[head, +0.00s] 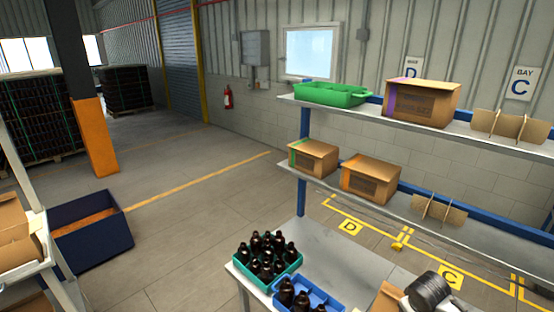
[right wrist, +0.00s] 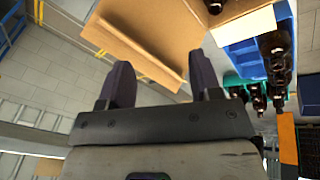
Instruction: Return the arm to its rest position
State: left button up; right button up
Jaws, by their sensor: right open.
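My right gripper (right wrist: 160,66) shows in the right wrist view with its two dark fingers spread apart and nothing between them. Tan cardboard (right wrist: 150,35) lies beyond the fingertips; I cannot tell the exact gap. Amber bottles stand in a green crate (head: 268,278) and a blue crate (head: 331,300) on the grey table (head: 325,240) in the head view. The blue crate (right wrist: 240,62) and the green crate (right wrist: 232,80) also show at the right of the wrist view. My left gripper is in neither view.
A shelf rack (head: 375,119) behind the table holds a green bin (head: 330,95), cardboard boxes (head: 420,102) and cardboard dividers (head: 510,127). A dark blue bin (head: 95,240) stands on the floor at left. The floor between bin and table is clear.

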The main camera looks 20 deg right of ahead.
jog(key=w+a+r+n+t+p, duration=0.1)
jog(key=a+r+n+t, duration=0.3)
jog(key=a+r, duration=0.5)
jog(key=s+a+n+t+p, duration=0.1)
jog(key=s+a+p, duration=0.15)
jog(key=a, duration=0.35)
jog(key=s+a+t+p, duration=0.1)
jog(key=s+a, duration=0.2)
jog(key=a, duration=0.2)
jog(key=s+a+f+g+y+p, duration=0.1)
jog(key=s+a+p, duration=0.1)
jog(key=s, duration=0.5)
jog(key=s+a+f+m+g+y+p, duration=0.1)
jog(key=s+a+f+g+p, duration=0.1)
jog(key=s+a, duration=0.3)
jog(key=s+a+f+m+g+y+p, duration=0.1)
jog(key=s+a, duration=0.3)
jog(key=s, duration=0.6)
jog(key=shift+f+g+p, duration=0.3)
jog(key=shift+f+p, duration=0.1)
jog(key=shift+p, duration=0.3)
jog(key=shift+s, duration=0.1)
